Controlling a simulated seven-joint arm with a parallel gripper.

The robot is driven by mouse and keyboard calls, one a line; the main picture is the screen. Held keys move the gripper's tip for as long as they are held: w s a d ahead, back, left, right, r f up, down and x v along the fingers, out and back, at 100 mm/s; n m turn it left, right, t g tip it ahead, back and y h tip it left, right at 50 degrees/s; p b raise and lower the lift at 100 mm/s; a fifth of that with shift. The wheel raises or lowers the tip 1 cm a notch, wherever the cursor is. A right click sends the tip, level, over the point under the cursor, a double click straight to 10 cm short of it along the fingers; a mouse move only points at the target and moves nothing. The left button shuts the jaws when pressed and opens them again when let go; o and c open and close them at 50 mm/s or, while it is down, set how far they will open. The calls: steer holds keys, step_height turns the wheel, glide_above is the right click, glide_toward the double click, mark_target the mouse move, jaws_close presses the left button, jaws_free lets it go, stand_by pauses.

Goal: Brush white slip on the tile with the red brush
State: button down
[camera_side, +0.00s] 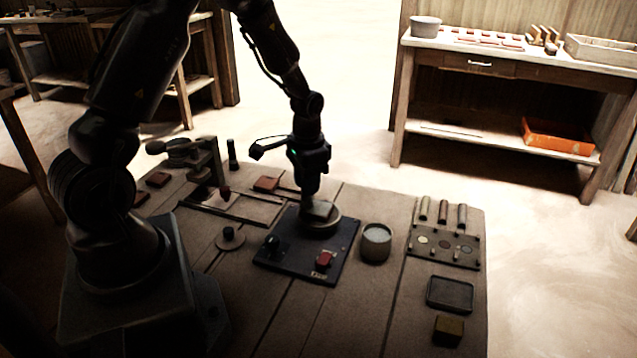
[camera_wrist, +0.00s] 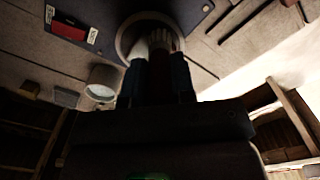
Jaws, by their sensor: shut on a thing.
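My gripper (camera_wrist: 158,70) is closed on a dark red, narrow thing, which looks like the red brush (camera_wrist: 158,68). Most of its handle is hidden by the fingers. A pale, ribbed end (camera_wrist: 164,38) shows just beyond the fingertips and may be its bristles. In the side view my gripper (camera_side: 317,192) points down over a round disc (camera_side: 325,229) on a dark board. A greyish block (camera_side: 318,212), perhaps the tile, sits on the disc under the fingers. I cannot tell whether the brush touches it. A pale cup (camera_side: 376,243) stands just right of the board.
The dark board (camera_side: 290,262) carries a red switch (camera_side: 323,260) and a black knob (camera_side: 272,241). A palette (camera_side: 460,258), a dark tray (camera_side: 450,293) and a brownish block (camera_side: 449,330) stand at the right. A press (camera_side: 200,165) stands at the left. The front middle of the table is clear.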

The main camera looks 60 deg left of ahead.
steer(key=shift+w+d, duration=1.9)
steer(key=shift+d, duration=0.05)
step_height(320, 180, up, 8)
steer(key=shift+w+d, duration=0.2)
